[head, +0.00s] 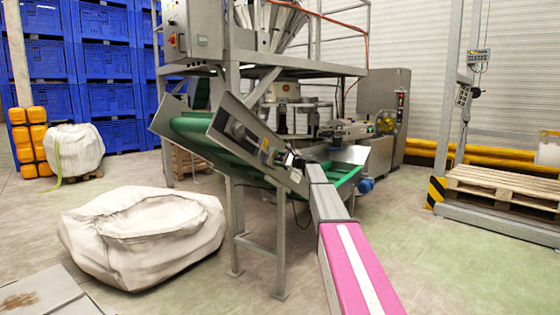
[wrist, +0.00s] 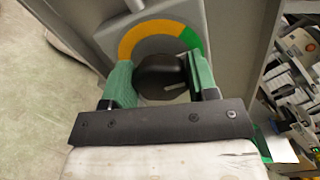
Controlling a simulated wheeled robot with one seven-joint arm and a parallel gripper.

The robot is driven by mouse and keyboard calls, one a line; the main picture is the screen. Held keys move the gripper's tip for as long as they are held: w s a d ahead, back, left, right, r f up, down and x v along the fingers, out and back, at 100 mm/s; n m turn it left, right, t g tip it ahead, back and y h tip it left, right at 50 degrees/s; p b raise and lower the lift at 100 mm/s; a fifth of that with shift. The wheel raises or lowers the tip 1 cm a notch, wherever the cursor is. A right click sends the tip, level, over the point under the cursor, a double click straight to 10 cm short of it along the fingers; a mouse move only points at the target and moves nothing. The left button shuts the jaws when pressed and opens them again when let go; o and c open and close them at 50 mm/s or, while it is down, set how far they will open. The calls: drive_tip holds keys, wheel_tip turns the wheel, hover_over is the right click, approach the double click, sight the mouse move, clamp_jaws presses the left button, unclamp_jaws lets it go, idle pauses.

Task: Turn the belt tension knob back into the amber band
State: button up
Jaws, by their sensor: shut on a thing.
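The dark round knob (wrist: 160,72) shows in the wrist view between the green fingers of my gripper (wrist: 160,80), which is shut on its sides. A short pale line shows on the knob's lower right. Behind the knob, a grey plate carries an arc with an amber band (wrist: 143,32) across its upper left and a green band (wrist: 190,38) at its right end. In the head view, my gripper (head: 296,160) is at the side panel of the inclined green-belt conveyor (head: 215,135); the knob is too small or hidden there.
A large white bulk bag (head: 140,240) lies on the floor at left. The conveyor's grey legs (head: 280,245) stand below the panel. The floor at right of my arm is clear.

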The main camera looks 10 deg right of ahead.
drive_tip(key=n, duration=0.4)
drive_tip(key=shift+s+f+n, duration=0.1)
drive_tip(key=shift+f+n, duration=0.05)
drive_tip(key=shift+n, duration=0.25)
drive_tip(key=n, duration=0.4)
drive_tip(key=shift+f+n, duration=0.1)
drive_tip(key=shift+n, duration=0.2)
drive_tip(key=n, duration=0.5)
drive_tip(key=shift+f, duration=0.15)
drive_tip(key=n, duration=0.4)
drive_tip(key=shift+f, duration=0.1)
drive_tip(key=shift+n, duration=0.5)
drive_tip(key=o, duration=0.9)
drive_tip(key=shift+d, duration=0.1)
drive_tip(key=v, duration=1)
drive_tip(key=shift+s+d, duration=0.2)
